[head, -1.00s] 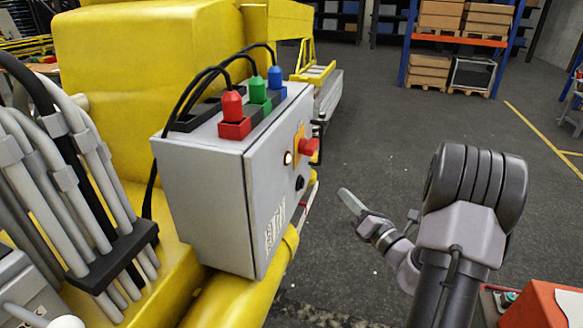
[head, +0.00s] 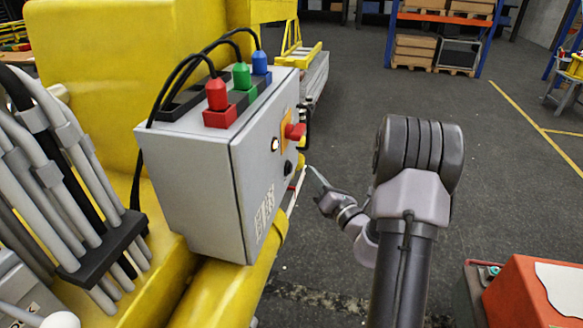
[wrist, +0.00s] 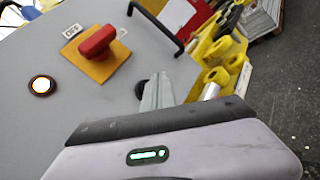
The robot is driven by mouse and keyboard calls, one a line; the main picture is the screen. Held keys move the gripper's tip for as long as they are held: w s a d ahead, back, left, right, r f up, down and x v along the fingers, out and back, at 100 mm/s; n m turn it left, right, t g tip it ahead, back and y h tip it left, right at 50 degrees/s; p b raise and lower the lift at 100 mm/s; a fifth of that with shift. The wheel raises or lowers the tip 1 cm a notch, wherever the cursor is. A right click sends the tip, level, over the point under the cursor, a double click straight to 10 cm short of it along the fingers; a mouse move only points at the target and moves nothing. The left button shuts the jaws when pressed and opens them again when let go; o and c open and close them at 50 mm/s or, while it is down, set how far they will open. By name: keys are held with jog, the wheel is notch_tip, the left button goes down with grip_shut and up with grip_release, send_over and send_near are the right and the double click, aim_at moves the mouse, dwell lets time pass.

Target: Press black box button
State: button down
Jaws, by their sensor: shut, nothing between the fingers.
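The grey control box (head: 188,185) stands on yellow machinery in the head view. Its right-facing panel carries a small black button (head: 288,167), below a red switch (head: 294,131) on a yellow plate. The black button also shows in the wrist view (wrist: 141,89), partly hidden behind the fingers. My gripper (head: 314,172) is shut and empty, its tip just right of the black button in the head view. In the wrist view my gripper (wrist: 163,80) overlaps the button's right edge; I cannot tell whether it touches.
A lit white button (wrist: 42,85) and the red switch sit on the same panel. A black handle (wrist: 160,28) sticks out at the panel's edge. Red, green and blue plugs (head: 241,76) with black cables stand on top. An orange case (head: 535,295) is at lower right; open floor lies beyond my arm.

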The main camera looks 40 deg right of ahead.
jog(key=shift+w+a, duration=0.7)
jog(key=shift+w, duration=0.1)
dwell(1.5)
jog(key=shift+w+a, duration=0.25)
jog(key=shift+w, duration=0.05)
jog(key=shift+w+a+p, duration=0.3)
jog(key=shift+w+p, duration=0.05)
dwell(1.0)
jog(key=shift+s+d, duration=0.55)
jog(key=shift+s, duration=0.15)
jog(key=s+d, duration=0.1)
jog(key=s, duration=0.1)
jog(key=s+d+b, duration=0.1)
jog(key=d, duration=0.1)
jog(key=shift+s+d, duration=0.15)
jog(key=shift+s, duration=0.2)
